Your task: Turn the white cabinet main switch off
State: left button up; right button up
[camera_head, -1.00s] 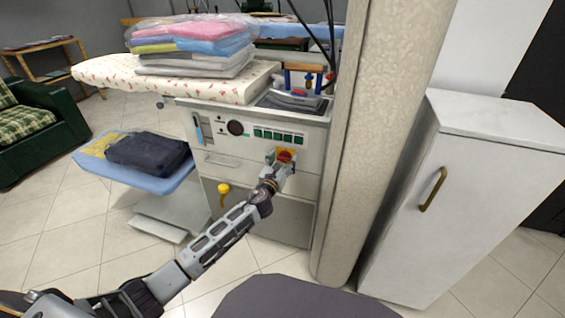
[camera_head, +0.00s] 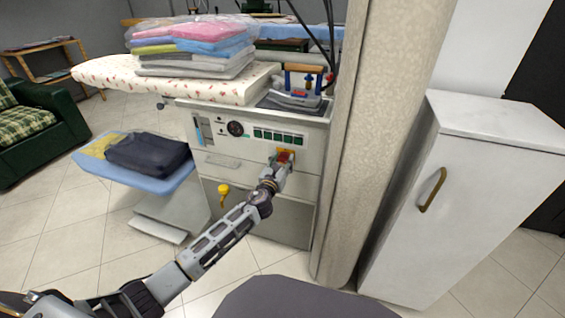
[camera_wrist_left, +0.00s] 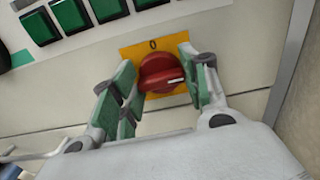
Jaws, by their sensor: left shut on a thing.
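The red rotary main switch (camera_head: 285,156) sits on a yellow plate on the front of the white ironing cabinet (camera_head: 228,152), below its row of green buttons. In the left wrist view, the red knob (camera_wrist_left: 160,73) lies between green-padded fingers, its white mark pointing right. A "0" shows on the yellow plate (camera_wrist_left: 150,46) above the knob; other plate markings are hidden or unreadable. My left gripper (camera_head: 281,161) is shut on the knob; it also shows in the left wrist view (camera_wrist_left: 158,68). My right gripper is not in view.
A beige pillar (camera_head: 370,120) stands close right of the ironing cabinet. A white cupboard (camera_head: 440,210) with a brass handle is farther right. A blue shelf (camera_head: 180,182) with folded clothes sticks out at left. Open tiled floor lies in front.

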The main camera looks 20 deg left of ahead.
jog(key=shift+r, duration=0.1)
pick_arm(q)
jog(key=n, duration=0.2)
jog(key=shift+n, duration=0.4)
jog(key=n, duration=0.3)
jog(key=shift+a+n, duration=0.1)
jog(key=shift+n, duration=0.2)
jog(key=n, duration=0.3)
jog(key=shift+f+n, duration=0.1)
jog(key=shift+n, duration=0.3)
jog(key=n, duration=0.3)
jog(key=shift+n+p, duration=0.3)
jog(key=shift+n, duration=0.8)
jog(key=shift+f+n+p, duration=0.15)
jog(key=shift+n+p, duration=0.2)
jog(key=shift+n, duration=0.85)
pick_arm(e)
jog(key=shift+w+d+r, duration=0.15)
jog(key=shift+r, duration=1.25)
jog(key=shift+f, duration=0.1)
